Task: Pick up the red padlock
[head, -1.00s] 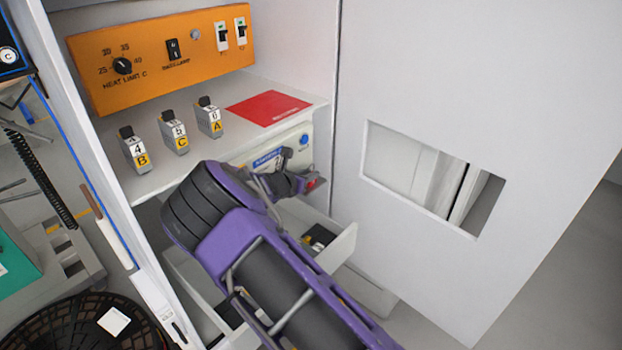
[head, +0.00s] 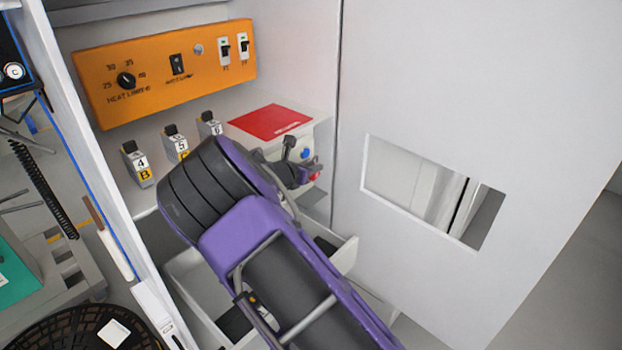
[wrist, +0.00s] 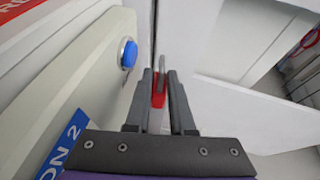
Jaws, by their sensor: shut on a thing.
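The red padlock (wrist: 158,92) is between my gripper's two grey fingers in the wrist view, its red body low and its metal shackle pointing up. It also shows as a small red patch in the head view (head: 315,176), at the tip of my gripper (head: 303,175). My gripper (wrist: 161,78) is shut on the padlock, and the fingers hide part of its body. It is in front of the panel with the blue button, below the red-topped shelf.
A blue button (wrist: 128,54) is close to the left of my gripper. An open drawer (head: 345,258) is below my arm. The red plate (head: 270,119) lies on the shelf above. A white door with a window (head: 420,190) stands to the right.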

